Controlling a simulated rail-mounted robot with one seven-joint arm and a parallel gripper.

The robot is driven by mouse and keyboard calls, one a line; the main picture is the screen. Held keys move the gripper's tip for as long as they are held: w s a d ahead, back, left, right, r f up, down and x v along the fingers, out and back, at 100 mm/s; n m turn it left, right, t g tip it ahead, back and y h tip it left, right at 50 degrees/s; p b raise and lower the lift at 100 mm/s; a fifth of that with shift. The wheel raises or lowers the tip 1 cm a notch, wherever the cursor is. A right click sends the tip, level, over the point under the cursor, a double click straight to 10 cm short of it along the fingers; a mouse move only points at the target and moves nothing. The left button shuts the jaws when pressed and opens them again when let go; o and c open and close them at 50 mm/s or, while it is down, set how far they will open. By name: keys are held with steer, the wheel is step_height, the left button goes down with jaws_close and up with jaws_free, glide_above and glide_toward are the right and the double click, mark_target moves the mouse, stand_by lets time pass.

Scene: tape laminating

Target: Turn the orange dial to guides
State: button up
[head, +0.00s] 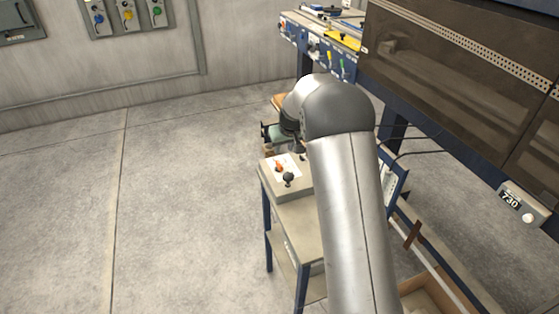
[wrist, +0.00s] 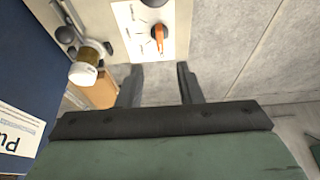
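The orange dial (wrist: 158,36) sits on a white label plate (wrist: 138,18) with dark markings, on top of a beige control box (wrist: 182,28). In the head view the orange dial (head: 279,167) is near the front left of the box (head: 293,192), beside a black knob (head: 288,178). My gripper (wrist: 157,78) is open and empty. In the wrist view its two dark fingers are apart, and the dial lies just beyond the fingertips, roughly centred between them. No contact shows. The label's writing is too small to read. In the head view my arm hides most of the gripper.
A blue panel (wrist: 22,85) lies further left. The large machine (head: 450,70) stands at right; open floor (head: 150,200) is at left.

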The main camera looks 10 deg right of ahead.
mark_target(279, 164)
steer(key=p+x, duration=0.2)
steer(key=x, duration=0.9)
jaws_close()
